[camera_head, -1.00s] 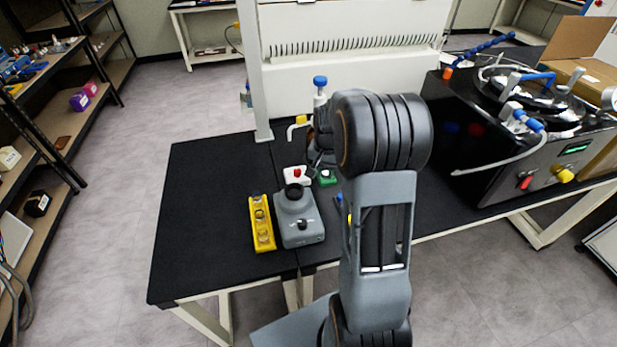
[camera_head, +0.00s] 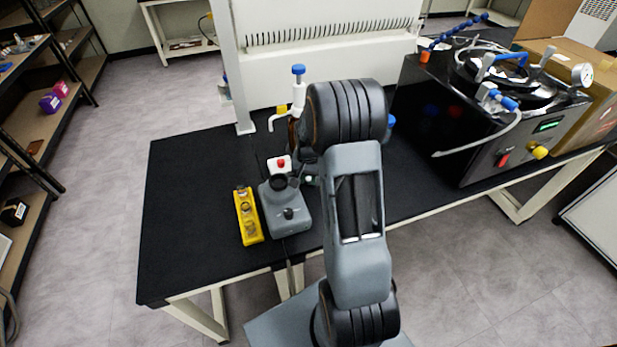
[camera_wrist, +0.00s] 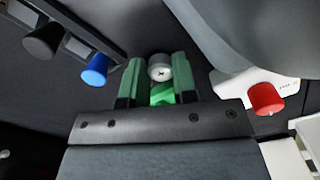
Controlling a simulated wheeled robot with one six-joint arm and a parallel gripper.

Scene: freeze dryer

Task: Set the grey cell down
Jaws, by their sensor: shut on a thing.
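In the wrist view, my gripper (camera_wrist: 158,75) has its two green-padded fingers closed around a small round grey piece with a cross mark on top, which looks like the grey cell (camera_wrist: 159,66). Bright green shows just below it between the fingers; I cannot tell what it belongs to. Whether the cell touches a surface below is not clear. In the head view my arm hides the gripper and the cell.
A red knob (camera_wrist: 265,98) on a white base is right of the gripper. A blue knob (camera_wrist: 95,69) and a black one (camera_wrist: 42,41) are at left. A grey device (camera_head: 289,212) and yellow holder (camera_head: 248,216) stand on the black table (camera_head: 190,200); its left side is clear.

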